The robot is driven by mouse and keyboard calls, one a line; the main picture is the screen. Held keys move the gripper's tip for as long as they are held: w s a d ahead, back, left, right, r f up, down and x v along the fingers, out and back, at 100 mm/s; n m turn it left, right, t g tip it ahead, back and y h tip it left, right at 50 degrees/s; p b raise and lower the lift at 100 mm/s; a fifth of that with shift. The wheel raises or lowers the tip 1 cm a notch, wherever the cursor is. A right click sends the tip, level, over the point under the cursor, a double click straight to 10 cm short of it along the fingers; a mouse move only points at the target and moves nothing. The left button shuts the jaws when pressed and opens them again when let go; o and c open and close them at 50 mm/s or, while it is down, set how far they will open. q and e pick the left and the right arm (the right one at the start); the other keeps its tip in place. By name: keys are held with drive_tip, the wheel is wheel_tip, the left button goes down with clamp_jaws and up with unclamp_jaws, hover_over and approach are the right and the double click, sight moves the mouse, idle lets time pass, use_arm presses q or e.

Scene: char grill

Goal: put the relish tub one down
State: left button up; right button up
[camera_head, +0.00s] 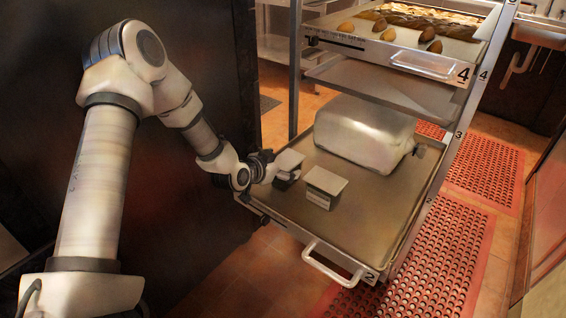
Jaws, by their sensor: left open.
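A small square tub with a pale lid (325,185) stands upright on the pulled-out tray marked 2 (374,223). A similar pale-topped tub (290,159) stands to its left, partly covered by my gripper. No label can be read, so I cannot tell which is the relish tub. My left gripper (277,172) is open at the tray's left side, right beside the left tub. Its fingers are small and dark here, and I cannot tell whether they touch that tub. My right gripper is not in view.
A large silvery, rounded box (364,133) stands at the back of tray 2. Above it is an emptier level (390,92), then a tray marked 4 (415,45) with bread. Rack posts (295,70) flank the trays. Tray 2's front and right are clear.

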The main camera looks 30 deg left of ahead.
use_arm(q)
drive_tip(key=r+p+v, duration=0.1)
drive_tip(key=p+v, duration=0.9)
drive_tip(key=v, duration=0.1)
drive_tip(key=s+d+f+n+g+h, duration=0.1)
drive_tip(key=s+d+f+g, duration=0.6)
drive_tip(key=s+d+f, duration=0.4)
drive_tip(key=s+d+f+n+g, duration=0.1)
drive_tip(key=s+f+g, duration=0.2)
drive_tip(key=s, duration=0.5)
drive_tip(key=s+d+f+n+g+y, duration=0.1)
drive_tip(key=s+d+f+g, duration=0.1)
drive_tip(key=s, duration=0.5)
drive_tip(key=shift+s+f+n+g+y+p, duration=0.3)
drive_tip(key=shift+s+f+g, duration=0.05)
drive_tip(key=shift+g, duration=0.05)
